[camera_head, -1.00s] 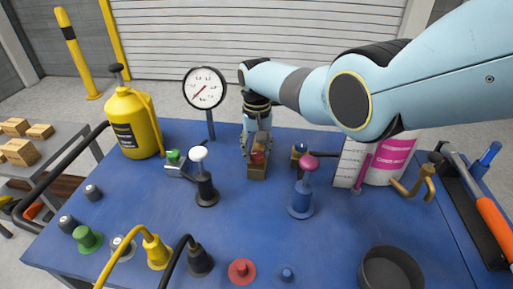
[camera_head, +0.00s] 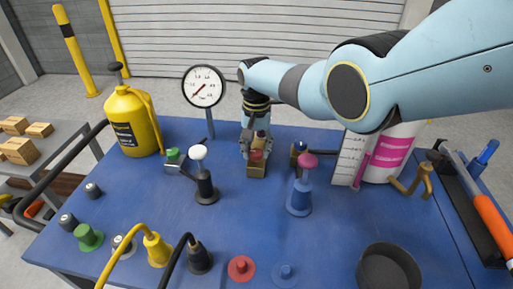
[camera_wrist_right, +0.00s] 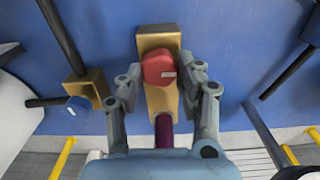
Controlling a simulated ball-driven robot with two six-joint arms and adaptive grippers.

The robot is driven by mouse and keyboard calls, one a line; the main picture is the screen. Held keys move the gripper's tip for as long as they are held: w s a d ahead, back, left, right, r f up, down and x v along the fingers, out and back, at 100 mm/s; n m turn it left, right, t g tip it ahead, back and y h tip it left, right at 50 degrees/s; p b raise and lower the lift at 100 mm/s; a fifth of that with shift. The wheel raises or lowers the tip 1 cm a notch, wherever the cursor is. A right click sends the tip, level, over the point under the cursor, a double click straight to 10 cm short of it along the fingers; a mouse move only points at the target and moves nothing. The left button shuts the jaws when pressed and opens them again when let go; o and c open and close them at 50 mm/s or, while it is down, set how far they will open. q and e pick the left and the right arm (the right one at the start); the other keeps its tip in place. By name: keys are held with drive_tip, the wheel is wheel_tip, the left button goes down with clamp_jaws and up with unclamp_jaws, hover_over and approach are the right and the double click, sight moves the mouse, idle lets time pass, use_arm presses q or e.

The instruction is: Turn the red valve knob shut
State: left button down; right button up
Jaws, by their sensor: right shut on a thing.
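The red valve knob (camera_head: 256,155) sits on a brass valve block (camera_head: 257,171) near the back middle of the blue table. My right gripper (camera_head: 255,150) reaches down from behind over the block. In the wrist view its two fingers (camera_wrist_right: 160,75) stand on either side of the knob and are shut on it. My left gripper is not in view.
A pressure gauge (camera_head: 203,87) stands behind left of the valve. A white-topped lever (camera_head: 205,190) and a pink-topped blue one (camera_head: 300,198) flank it in front. A yellow canister (camera_head: 132,123) stands back left. A dark round bowl (camera_head: 388,270) is front right.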

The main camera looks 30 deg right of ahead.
sight(257, 151)
drive_tip(key=o, duration=1.1)
drive_tip(key=shift+o, duration=0.2)
drive_tip(key=shift+r, duration=0.1)
wheel_tip(257, 151, up, 12)
drive_tip(key=shift+f, duration=0.2)
